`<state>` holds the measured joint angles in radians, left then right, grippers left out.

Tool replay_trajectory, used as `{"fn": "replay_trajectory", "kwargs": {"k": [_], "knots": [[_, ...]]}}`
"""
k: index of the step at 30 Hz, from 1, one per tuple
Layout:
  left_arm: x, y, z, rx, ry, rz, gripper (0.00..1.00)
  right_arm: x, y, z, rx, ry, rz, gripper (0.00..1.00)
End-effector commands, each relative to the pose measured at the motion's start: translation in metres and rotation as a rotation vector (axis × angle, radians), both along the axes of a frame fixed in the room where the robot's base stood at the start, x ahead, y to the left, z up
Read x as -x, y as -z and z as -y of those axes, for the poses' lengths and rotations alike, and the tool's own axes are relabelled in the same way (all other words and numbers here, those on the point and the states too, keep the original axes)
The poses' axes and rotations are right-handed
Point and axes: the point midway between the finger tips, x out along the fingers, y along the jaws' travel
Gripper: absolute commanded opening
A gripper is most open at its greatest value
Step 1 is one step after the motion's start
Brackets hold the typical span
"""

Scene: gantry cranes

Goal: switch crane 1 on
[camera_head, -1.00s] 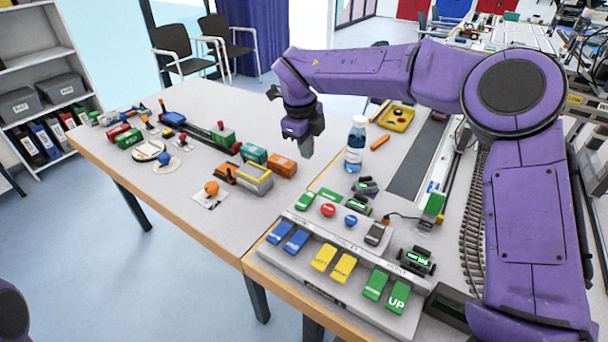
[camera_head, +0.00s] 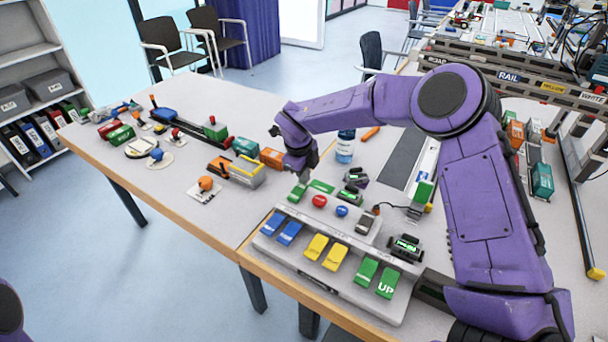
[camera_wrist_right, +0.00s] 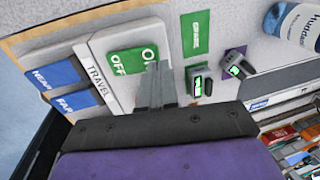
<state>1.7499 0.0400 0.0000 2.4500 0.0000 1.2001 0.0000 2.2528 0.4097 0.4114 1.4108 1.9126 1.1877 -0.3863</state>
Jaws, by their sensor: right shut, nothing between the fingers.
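The control panel (camera_head: 262,243) lies on the front of the table. Its green rocker switch (camera_head: 296,194) sits at the back left corner; in the wrist view the switch (camera_wrist_right: 128,62) reads OFF at left and has a partly hidden ON at right. My right gripper (camera_head: 302,178) points down at this switch, shut and empty. In the wrist view its fingertips (camera_wrist_right: 157,66) are at the ON side and cover part of that word. I cannot tell whether they touch it. A "CRANE" label (camera_wrist_right: 196,33) lies right of the switch in the wrist view. My left gripper is not in view.
The panel also has a red button (camera_head: 319,201), a blue button (camera_head: 341,211), and blue, yellow and green rockers (camera_head: 387,284). A small display (camera_head: 405,246) stands at its right. Toy wagons (camera_head: 245,147) stand to the left.

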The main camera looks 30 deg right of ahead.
Motion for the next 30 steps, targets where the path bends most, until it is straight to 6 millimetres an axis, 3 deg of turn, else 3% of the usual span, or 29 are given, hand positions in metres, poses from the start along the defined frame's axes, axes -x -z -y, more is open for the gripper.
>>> {"fn": "replay_trajectory", "kwargs": {"k": [5,14,21,26,30], "knots": [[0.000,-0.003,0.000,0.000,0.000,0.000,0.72,-0.001,0.011,0.001,0.000,0.000,0.000,0.00],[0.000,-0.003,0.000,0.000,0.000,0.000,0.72,-0.001,0.011,0.002,-0.002,0.001,0.000,0.00],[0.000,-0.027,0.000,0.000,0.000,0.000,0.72,-0.003,0.014,0.010,-0.149,0.009,-0.087,0.00],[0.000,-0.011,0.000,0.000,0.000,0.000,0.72,-0.006,0.029,0.016,-0.191,0.002,-0.111,0.00],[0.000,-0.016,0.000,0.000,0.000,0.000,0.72,-0.005,0.023,0.015,-0.188,-0.001,-0.111,0.00]]}}
